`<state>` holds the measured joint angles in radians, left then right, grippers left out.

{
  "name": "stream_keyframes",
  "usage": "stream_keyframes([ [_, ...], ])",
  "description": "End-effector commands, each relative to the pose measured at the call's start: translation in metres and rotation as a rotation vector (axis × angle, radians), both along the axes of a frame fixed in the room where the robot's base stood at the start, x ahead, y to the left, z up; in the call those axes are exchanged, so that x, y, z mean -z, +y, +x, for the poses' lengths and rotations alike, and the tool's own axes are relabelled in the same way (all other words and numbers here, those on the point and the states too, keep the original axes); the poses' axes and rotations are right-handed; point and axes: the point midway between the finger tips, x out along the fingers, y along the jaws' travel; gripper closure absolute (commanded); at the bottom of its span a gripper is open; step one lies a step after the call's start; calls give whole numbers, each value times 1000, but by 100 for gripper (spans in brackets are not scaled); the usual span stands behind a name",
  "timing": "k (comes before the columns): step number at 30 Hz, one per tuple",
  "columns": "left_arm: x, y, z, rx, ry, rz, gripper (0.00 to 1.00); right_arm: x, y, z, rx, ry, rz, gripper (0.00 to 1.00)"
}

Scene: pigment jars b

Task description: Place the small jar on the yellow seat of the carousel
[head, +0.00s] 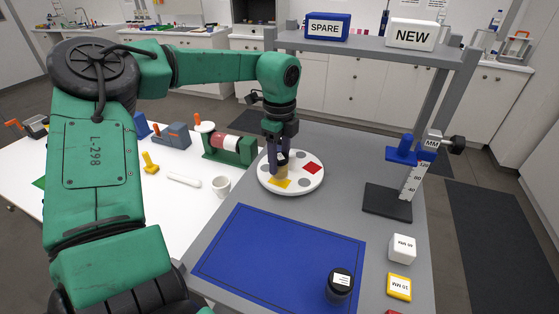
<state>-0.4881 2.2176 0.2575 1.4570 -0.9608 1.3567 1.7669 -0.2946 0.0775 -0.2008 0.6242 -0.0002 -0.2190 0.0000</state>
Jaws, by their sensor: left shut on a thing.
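The carousel (263,184) is a round white disc with a yellow seat (281,184), a red seat (313,168) and grey round spots. My left gripper (278,163) points down over it and is shut on the small jar (282,171). The jar has a dark top and a yellowish-brown body, partly hidden by the fingers. It is upright at or just above the yellow seat; I cannot tell whether it touches. My right gripper is not in view.
A dark jar (340,283) with a white label stands on the blue mat (265,255). A height gauge (400,180) stands right of the carousel, near white (402,248) and yellow (399,286) blocks.

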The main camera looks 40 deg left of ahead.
Motion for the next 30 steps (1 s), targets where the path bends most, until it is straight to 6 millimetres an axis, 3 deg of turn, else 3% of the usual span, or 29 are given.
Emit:
stream_keyframes([
  [3, 15, 0, 0, 1, 1, -1, 100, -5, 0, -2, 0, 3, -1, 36],
  [13, 20, 0, 0, 1, -1, 1, 100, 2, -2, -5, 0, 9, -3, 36],
  [14, 19, 0, 0, 1, -1, 1, 34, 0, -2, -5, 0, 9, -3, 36],
  [15, 18, 0, 0, 1, -1, 0, 19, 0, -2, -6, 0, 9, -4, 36],
  [16, 18, 0, 0, 1, -1, 1, 16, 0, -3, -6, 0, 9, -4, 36],
  [25, 16, 0, 0, 1, 0, 0, 16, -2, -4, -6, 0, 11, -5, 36],
  [30, -4, 1, 1, -1, -6, 3, 16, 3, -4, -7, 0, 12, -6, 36],
])
